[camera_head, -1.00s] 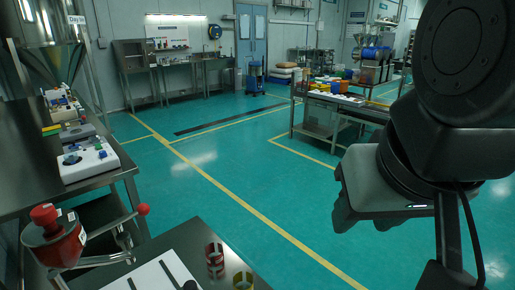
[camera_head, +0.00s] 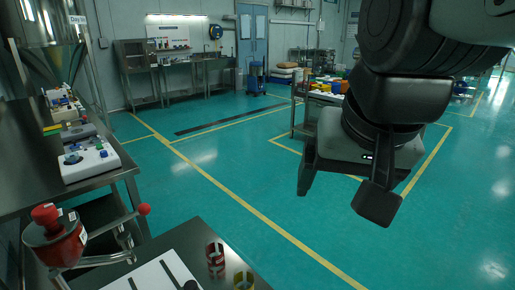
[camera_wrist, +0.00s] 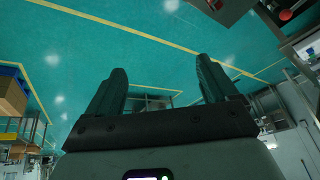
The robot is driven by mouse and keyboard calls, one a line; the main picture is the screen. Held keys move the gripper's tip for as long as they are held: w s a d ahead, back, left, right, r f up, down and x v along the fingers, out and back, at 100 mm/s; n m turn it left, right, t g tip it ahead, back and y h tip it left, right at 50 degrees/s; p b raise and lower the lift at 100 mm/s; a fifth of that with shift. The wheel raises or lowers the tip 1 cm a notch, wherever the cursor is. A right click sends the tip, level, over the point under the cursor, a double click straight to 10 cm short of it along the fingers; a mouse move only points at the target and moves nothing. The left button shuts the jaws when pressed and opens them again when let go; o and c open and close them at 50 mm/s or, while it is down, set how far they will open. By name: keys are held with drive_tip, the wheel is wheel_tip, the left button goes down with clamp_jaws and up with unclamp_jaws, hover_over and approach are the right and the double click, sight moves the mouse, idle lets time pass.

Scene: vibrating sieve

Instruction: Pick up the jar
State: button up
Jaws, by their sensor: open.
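Either may be the jar; I cannot tell which. My gripper (camera_head: 340,198) hangs over the floor at the right, well above and to the right of both cylinders. Its two fingers are spread apart and empty, also in the wrist view (camera_wrist: 161,66). Neither cylinder is clearly visible in the wrist view.
The near table (camera_head: 192,235) also holds a white board with black strips (camera_head: 148,278). A red machine with a lever (camera_head: 55,238) stands left of it. The left bench carries a white device (camera_head: 88,162). Open floor (camera_head: 230,195) lies beyond.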

drive_tip(key=w+a+f+m+g, duration=0.25)
drive_tip(key=w+a, duration=0.35)
drive_tip(key=w, duration=0.4)
drive_tip(key=m+g, duration=0.3)
drive_tip(key=m, duration=0.6)
hover_over(215, 251)
drive_tip(key=w+a, duration=0.1)
drive_tip(key=w, duration=0.1)
wheel_tip(215, 251, down, 30)
drive_tip(key=r, duration=0.1)
drive_tip(key=shift+t+h, duration=0.25)
drive_tip(key=shift+h, duration=0.05)
wheel_tip(215, 251, down, 6)
drive_tip(key=shift+s+a+f, duration=0.1)
drive_tip(key=shift+s+f, duration=0.05)
drive_tip(key=shift+w+d+f, duration=0.1)
drive_tip(key=shift+w+f, duration=0.05)
drive_tip(key=shift+f, duration=0.8)
drive_tip(key=shift+w+d+f, duration=0.1)
drive_tip(key=shift+w+f, duration=0.1)
drive_tip(key=shift+f, duration=0.7)
drive_tip(key=shift+w+f, duration=0.15)
drive_tip(key=shift+f, duration=0.8)
drive_tip(key=c, duration=1.1)
